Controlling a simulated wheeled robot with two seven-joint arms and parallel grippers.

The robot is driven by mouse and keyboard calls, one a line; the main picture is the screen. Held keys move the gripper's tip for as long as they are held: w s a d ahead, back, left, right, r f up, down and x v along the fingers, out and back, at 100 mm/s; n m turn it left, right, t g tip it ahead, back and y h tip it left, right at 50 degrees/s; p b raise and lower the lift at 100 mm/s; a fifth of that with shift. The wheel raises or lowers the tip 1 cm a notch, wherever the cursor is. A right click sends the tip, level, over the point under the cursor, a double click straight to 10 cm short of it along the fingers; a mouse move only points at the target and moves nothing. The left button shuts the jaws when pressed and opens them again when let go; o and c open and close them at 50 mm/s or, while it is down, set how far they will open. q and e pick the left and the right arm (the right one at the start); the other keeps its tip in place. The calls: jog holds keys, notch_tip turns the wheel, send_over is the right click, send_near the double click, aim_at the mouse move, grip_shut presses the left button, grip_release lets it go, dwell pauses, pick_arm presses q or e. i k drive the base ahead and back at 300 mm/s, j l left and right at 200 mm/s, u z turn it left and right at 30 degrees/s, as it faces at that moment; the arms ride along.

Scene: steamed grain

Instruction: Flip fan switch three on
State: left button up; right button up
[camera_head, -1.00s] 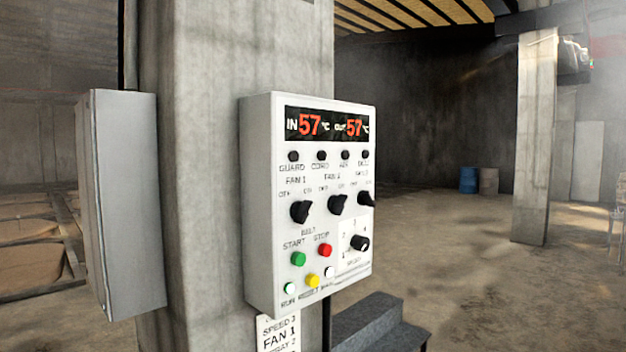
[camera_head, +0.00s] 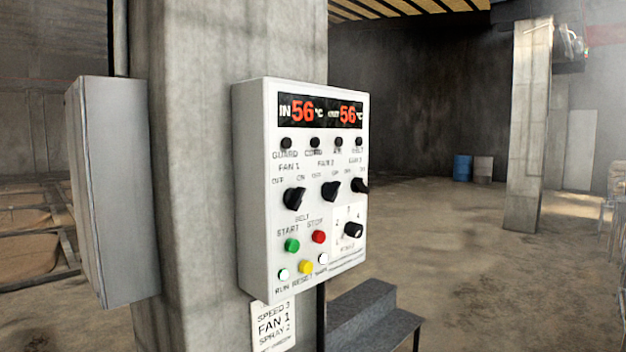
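A white control box (camera_head: 251,190) is mounted on a concrete pillar, its front turned to the right. Three black rotary fan switches sit in a row: fan 1 (camera_head: 294,198), fan 2 (camera_head: 331,190) and fan 3 (camera_head: 360,186) at the right edge. The fan 3 knob is seen almost side-on, and its exact setting is hard to tell. Off and on labels stand above the knobs, partly blurred. The display (camera_head: 320,112) reads IN 56 and 56 beside it. Neither of my grippers is in view.
A speed dial (camera_head: 353,229), green start button (camera_head: 292,245), red stop button (camera_head: 318,237) and yellow reset button (camera_head: 306,267) sit lower on the panel. A grey box (camera_head: 115,190) is left of the pillar.

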aim_at(358, 185)
jog(key=i+l+u, duration=0.2)
jog(key=u, duration=0.2)
jog(key=i+l+u, duration=0.15)
jog(key=l+u, duration=0.25)
jog(key=i+l+u, duration=0.1)
jog(key=u, duration=0.3)
jog(key=i+l+u, duration=0.1)
jog(key=l, duration=0.6)
jog(key=i+l, duration=0.1)
jog(key=l, duration=0.6)
jog(key=i+l+u, duration=0.15)
jog(key=l, duration=0.55)
